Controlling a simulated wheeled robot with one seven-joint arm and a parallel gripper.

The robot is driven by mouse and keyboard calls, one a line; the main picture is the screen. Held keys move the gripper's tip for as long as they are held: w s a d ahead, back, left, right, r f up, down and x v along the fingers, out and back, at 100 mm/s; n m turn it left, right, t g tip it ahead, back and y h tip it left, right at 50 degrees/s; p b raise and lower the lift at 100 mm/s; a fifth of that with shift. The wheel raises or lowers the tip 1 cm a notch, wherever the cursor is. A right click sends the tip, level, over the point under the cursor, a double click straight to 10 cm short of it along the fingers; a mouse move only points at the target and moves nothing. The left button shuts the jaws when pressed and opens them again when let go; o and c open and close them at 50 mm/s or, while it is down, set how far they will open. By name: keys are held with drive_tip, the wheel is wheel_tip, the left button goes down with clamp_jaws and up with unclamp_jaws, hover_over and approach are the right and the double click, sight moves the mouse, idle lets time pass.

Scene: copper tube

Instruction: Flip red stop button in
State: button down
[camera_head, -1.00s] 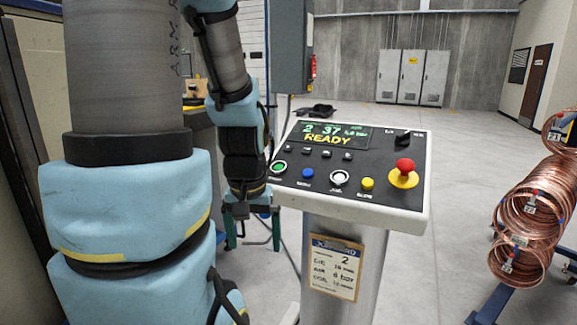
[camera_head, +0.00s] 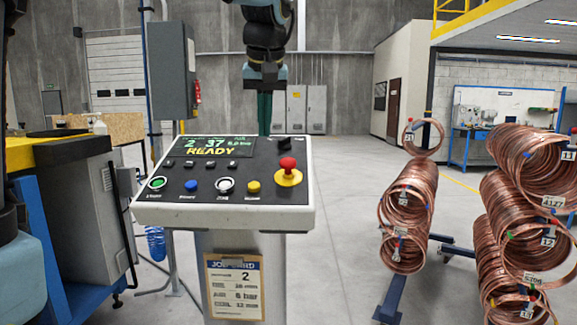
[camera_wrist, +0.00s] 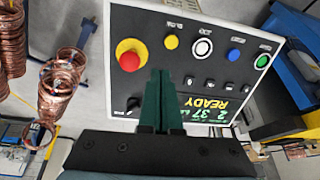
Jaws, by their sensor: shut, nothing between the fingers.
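The red stop button (camera_head: 288,165) is a mushroom head on a yellow round base at the right end of the control panel (camera_head: 301,217). In the wrist view the red stop button (camera_wrist: 130,57) is at the panel's left. My gripper (camera_head: 265,133) points down behind the panel's far edge in the head view, its green fingers shut with nothing between them. In the wrist view my gripper (camera_wrist: 160,74) shows its fingertips over the panel, just right of and below the red button, apart from it in the picture. Height above the panel is hard to tell.
The panel also carries green (camera_head: 157,183), blue (camera_head: 191,186), white (camera_head: 225,185) and yellow (camera_head: 253,187) buttons, a black switch (camera_head: 284,145) and a display reading READY. Copper coils (camera_head: 408,212) stand on racks at the right. A grey box (camera_head: 171,70) rises behind left.

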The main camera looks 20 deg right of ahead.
sight(288, 160)
drive_tip(key=s+d+r+b, duration=0.1)
drive_tip(key=s+d+r, duration=0.3)
drive_tip(key=r, duration=0.2)
drive_tip(key=shift+d+t+h, duration=0.25)
drive_tip(key=shift+t+h, duration=0.05)
drive_tip(key=shift+t, duration=0.1)
drive_tip(key=shift+r, duration=0.1)
drive_tip(key=p+x, duration=0.2)
drive_tip(key=x, duration=1.1)
drive_tip(key=shift+w, duration=0.2)
drive_tip(key=shift+w+f, duration=0.1)
drive_tip(key=shift+f, duration=0.4)
